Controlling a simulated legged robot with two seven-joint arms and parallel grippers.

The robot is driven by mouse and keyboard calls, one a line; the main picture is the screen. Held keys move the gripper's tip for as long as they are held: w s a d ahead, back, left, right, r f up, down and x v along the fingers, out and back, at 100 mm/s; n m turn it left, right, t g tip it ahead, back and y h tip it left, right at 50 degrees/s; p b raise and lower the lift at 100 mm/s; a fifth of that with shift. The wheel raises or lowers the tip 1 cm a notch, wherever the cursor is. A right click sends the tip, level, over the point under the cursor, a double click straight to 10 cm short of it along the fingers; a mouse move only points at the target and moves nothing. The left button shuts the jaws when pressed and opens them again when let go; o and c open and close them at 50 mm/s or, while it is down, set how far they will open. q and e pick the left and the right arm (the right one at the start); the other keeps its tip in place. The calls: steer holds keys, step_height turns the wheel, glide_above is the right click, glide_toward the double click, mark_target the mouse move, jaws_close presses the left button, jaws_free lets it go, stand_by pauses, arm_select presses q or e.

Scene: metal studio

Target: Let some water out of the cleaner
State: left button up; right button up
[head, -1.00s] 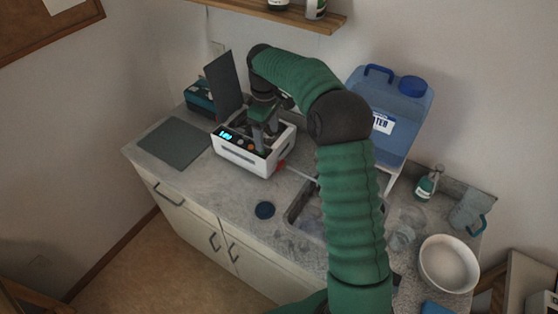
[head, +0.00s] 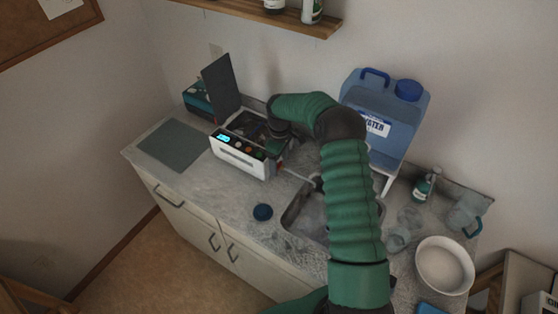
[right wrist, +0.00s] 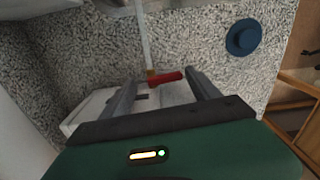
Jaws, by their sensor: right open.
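The cleaner (head: 240,159) is a white box with a lit display, its dark lid raised, on the counter. Its red valve handle (head: 281,168) is on its right side, and a pale drain tube (head: 298,176) runs from there toward the sink. My right gripper (head: 276,150) is at the cleaner's right end, mostly hidden by its own wrist. In the right wrist view it is open, and the red handle (right wrist: 167,77) shows between its two fingertips; I cannot tell whether they touch. The white cleaner body (right wrist: 88,112) shows behind the left finger. My left gripper is not in view.
The sink (head: 305,215) is right of the cleaner, partly behind my arm. A blue water jug (head: 385,100) stands behind on a white stand. A dark blue round cap (head: 262,212) lies on the counter. A white bowl (head: 445,265), soap bottle and clear vessels are at right.

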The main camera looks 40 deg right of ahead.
steer(key=shift+f, duration=0.25)
steer(key=shift+a+r, duration=0.15)
steer(key=shift+a, duration=0.35)
steer(key=shift+c, duration=0.4)
steer(key=shift+a, duration=0.1)
steer(key=shift+c, duration=3.7)
steer(key=shift+s+d, duration=0.1)
steer(key=shift+d, duration=0.2)
steer(key=c, duration=0.6)
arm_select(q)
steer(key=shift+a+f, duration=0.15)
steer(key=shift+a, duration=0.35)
arm_select(e)
steer(key=shift+o, duration=0.2)
steer(key=shift+a+m, duration=0.2)
steer(key=shift+m, duration=0.5)
steer(key=o, duration=1)
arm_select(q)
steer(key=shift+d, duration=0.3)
arm_select(e)
steer(key=o, duration=0.4)
steer(key=shift+d, duration=0.2)
